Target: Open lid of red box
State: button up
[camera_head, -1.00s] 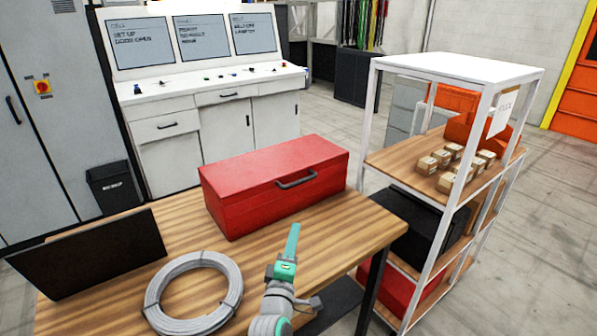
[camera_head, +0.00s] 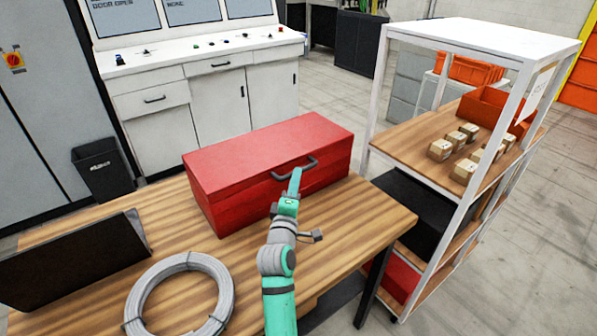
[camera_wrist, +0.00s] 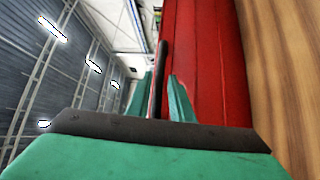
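The red box (camera_head: 235,193) stands on the wooden table with its lid (camera_head: 250,147) closed. A dark grey handle (camera_head: 298,165) sits on its front side, near the lid edge. My green gripper (camera_head: 296,182) is in front of the box, its tips at the handle. In the wrist view, the handle (camera_wrist: 162,62) runs between the two green fingers (camera_wrist: 163,92), with a narrow gap visible, so the gripper looks open around it. Contact with the handle cannot be made out. The red box front (camera_wrist: 205,60) fills the area right of the fingers.
A coil of grey cable (camera_head: 135,300) and a dark laptop-like panel (camera_head: 70,262) lie on the table (camera_head: 170,225) at left. A white shelf (camera_head: 490,42) with small cartons (camera_head: 466,170) stands close at right. A control console (camera_head: 190,75) is behind.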

jog(key=shift+w+d+r, duration=0.15)
jog(key=shift+w+d, duration=0.05)
jog(key=shift+w, duration=0.7)
jog(key=shift+w+d+r, duration=0.15)
jog(key=shift+w, duration=0.75)
jog(key=shift+c, duration=0.3)
grip_shut()
